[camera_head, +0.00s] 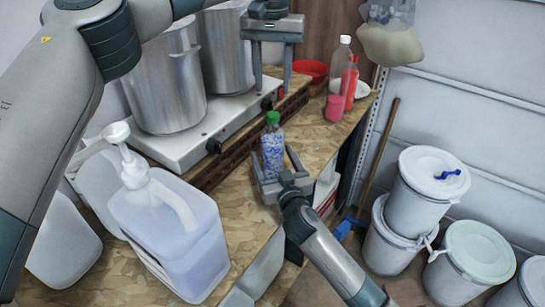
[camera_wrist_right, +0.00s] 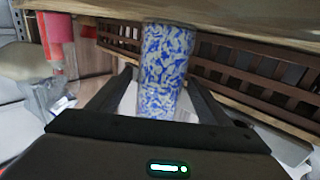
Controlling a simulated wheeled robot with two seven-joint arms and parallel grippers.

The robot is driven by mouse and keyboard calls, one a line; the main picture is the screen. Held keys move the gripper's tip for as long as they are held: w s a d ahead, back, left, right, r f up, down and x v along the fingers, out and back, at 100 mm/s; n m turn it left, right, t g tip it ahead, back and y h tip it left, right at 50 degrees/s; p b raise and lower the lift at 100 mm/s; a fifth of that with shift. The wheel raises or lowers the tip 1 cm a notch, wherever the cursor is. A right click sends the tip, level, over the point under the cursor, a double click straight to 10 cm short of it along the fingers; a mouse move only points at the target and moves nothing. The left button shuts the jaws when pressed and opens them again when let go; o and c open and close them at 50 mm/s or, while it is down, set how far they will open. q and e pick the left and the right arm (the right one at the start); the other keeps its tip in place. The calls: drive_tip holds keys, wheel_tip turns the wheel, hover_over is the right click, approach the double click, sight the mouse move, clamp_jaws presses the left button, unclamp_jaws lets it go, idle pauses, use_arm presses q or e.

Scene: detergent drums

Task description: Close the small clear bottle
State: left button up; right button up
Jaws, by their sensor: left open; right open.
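A small clear bottle (camera_head: 272,155) with a blue-and-white pattern stands upright on the wooden worktop. A green cap (camera_head: 272,118) sits at its top; I cannot tell how tightly. My right gripper (camera_head: 272,153) is open, with one finger on each side of the bottle's lower body. In the right wrist view the patterned bottle (camera_wrist_right: 166,70) stands between the two fingers; its top is out of frame. My left gripper (camera_head: 272,88) is open and empty, pointing down above the green cap, apart from it.
Steel pots (camera_head: 165,85) stand on a white stove (camera_head: 210,125) at the left. A large pump jug (camera_head: 170,235) is at the front left. A taller white-capped bottle (camera_head: 341,58), a red bottle (camera_head: 349,85) and a red bowl (camera_head: 311,69) stand farther back. White drums (camera_head: 413,200) are at right.

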drive_tip(key=shift+w+a, duration=0.2)
drive_tip(key=shift+w, duration=0.35)
drive_tip(key=shift+c, duration=0.2)
clamp_jaws()
use_arm(q)
drive_tip(key=n, duration=0.6)
drive_tip(key=shift+n, duration=0.3)
drive_tip(key=n, duration=1.5)
drive_tip(key=shift+n, duration=0.3)
drive_tip(key=n, duration=0.9)
